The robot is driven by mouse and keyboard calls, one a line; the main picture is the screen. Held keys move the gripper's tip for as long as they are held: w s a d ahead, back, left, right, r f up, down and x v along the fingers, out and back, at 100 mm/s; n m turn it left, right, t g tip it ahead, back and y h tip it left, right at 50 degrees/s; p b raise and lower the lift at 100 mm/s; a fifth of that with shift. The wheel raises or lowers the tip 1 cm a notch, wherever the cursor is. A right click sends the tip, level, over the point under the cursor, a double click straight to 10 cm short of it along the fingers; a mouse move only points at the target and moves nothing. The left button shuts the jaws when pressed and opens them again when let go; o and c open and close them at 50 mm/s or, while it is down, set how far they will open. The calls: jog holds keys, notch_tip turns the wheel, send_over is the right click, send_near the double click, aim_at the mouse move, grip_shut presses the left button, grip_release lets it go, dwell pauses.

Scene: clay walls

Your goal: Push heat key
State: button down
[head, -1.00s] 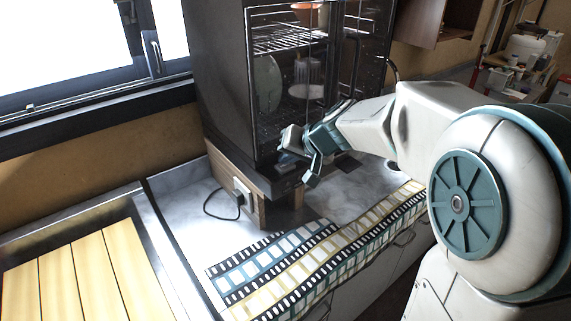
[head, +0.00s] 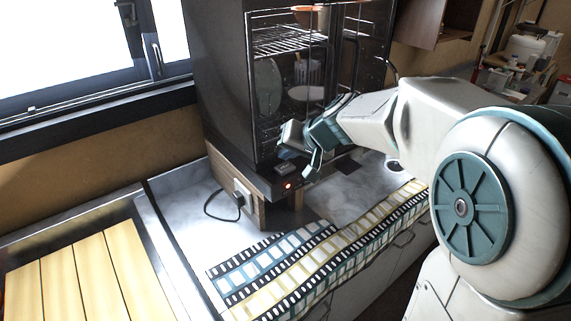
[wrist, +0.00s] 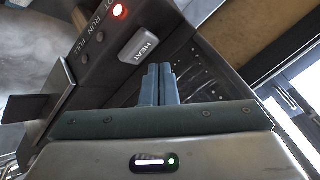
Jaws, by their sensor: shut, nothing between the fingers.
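The heat key (wrist: 138,44) is a grey block marked HEAT on the black control strip in the wrist view. A red light (wrist: 119,11) glows near it, and it also shows in the head view (head: 288,186). The key shows small in the head view (head: 287,168), low on the front of the black glass-doored cabinet (head: 222,75). My gripper (wrist: 158,70) is shut and empty, its fingertips beside the key and apart from it in the picture. In the head view my gripper (head: 303,152) is just above and right of the key.
The strip also carries small round buttons (wrist: 84,58) marked RUN and FULL. The cabinet holds wire racks and dishes behind glass. A film-strip patterned runner (head: 300,262) lies on the counter. A plug with a cable (head: 238,198) is at the cabinet's base.

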aim_at(288, 169)
notch_tip(288, 169, up, 6)
jog(key=p, duration=0.3)
jog(key=shift+f, duration=0.2)
dwell(1.1)
